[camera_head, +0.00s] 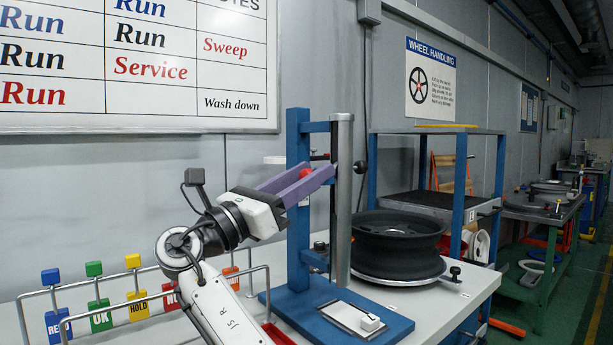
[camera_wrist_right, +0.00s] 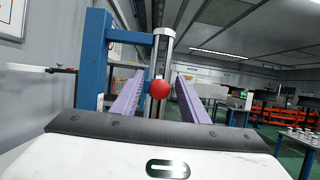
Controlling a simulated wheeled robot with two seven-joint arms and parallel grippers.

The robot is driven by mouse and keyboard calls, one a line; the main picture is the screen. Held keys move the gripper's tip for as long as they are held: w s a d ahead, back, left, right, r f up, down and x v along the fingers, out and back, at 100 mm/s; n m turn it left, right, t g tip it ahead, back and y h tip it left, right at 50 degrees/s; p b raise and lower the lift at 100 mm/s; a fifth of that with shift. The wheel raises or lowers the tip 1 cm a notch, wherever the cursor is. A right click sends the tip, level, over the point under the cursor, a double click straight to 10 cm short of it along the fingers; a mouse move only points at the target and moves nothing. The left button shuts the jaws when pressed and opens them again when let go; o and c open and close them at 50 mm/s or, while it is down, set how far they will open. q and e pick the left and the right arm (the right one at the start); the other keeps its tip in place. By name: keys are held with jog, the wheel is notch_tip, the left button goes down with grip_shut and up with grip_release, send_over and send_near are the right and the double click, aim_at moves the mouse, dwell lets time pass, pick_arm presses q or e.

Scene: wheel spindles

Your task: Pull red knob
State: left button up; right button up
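The red knob (camera_head: 306,173) sits at the upright of a blue stand (camera_head: 298,210) on the workbench, in front of a grey metal column (camera_head: 342,200). In the right wrist view the red knob (camera_wrist_right: 159,89) is a round ball between the two purple fingers. My right gripper (camera_head: 312,180) reaches up to it from the left. In the wrist view my right gripper (camera_wrist_right: 160,92) is open, with a finger on each side of the knob and a gap visible on the right. Contact cannot be judged. My left gripper is not in view.
A dark wheel rim (camera_head: 398,245) lies on the bench right of the stand. A wire rack with coloured tags (camera_head: 95,295) stands at the front left. A blue-framed shelf (camera_head: 465,180) stands behind the rim. A whiteboard (camera_head: 140,65) hangs on the wall.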

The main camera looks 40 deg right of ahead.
grip_shut()
jog(key=shift+a+r+p, duration=0.15)
jog(key=shift+a+p, duration=0.6)
jog(key=shift+p, duration=0.05)
jog(key=shift+s+a+f, duration=0.1)
jog(key=shift+a+f, duration=0.05)
jog(key=shift+f, duration=0.05)
jog(key=shift+o, duration=0.5)
grip_release()
jog(key=v, duration=1)
jog(key=shift+a+b, duration=0.2)
jog(key=shift+b, duration=0.1)
jog(key=shift+r, duration=0.1)
